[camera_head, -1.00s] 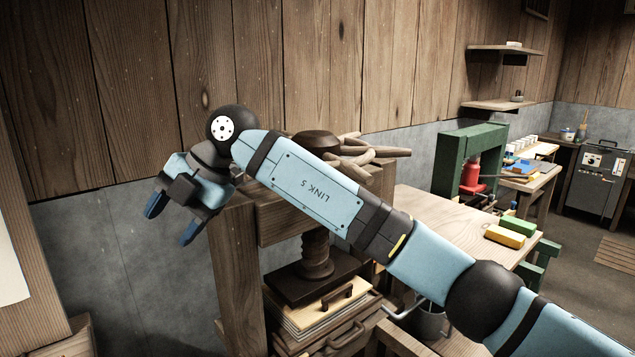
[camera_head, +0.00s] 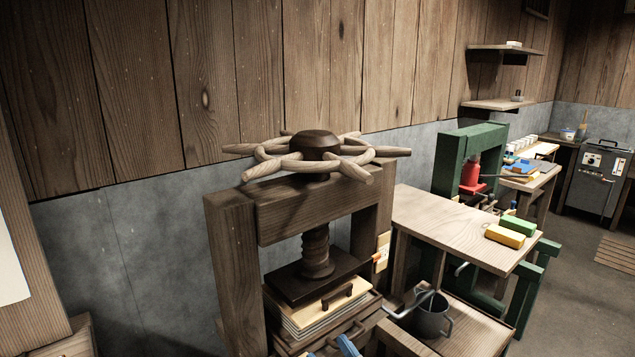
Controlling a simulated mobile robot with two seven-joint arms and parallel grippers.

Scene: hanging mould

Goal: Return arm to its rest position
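Only the blue fingertips of a gripper, which I take to be my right gripper (camera_head: 331,350), show at the bottom edge of the head view. The two tips stand apart with a gap between them, and nothing is seen in them. The rest of that arm is below the frame. The tips are in front of the lower part of the wooden screw press (camera_head: 232,280). My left gripper is not in view.
The press has a spoked wooden wheel (camera_head: 318,147) on top. To its right, a grey can (camera_head: 430,318) stands on a low shelf beside a wooden table (camera_head: 450,228) with yellow (camera_head: 505,236) and green (camera_head: 517,226) blocks. A green frame press (camera_head: 442,165) stands behind.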

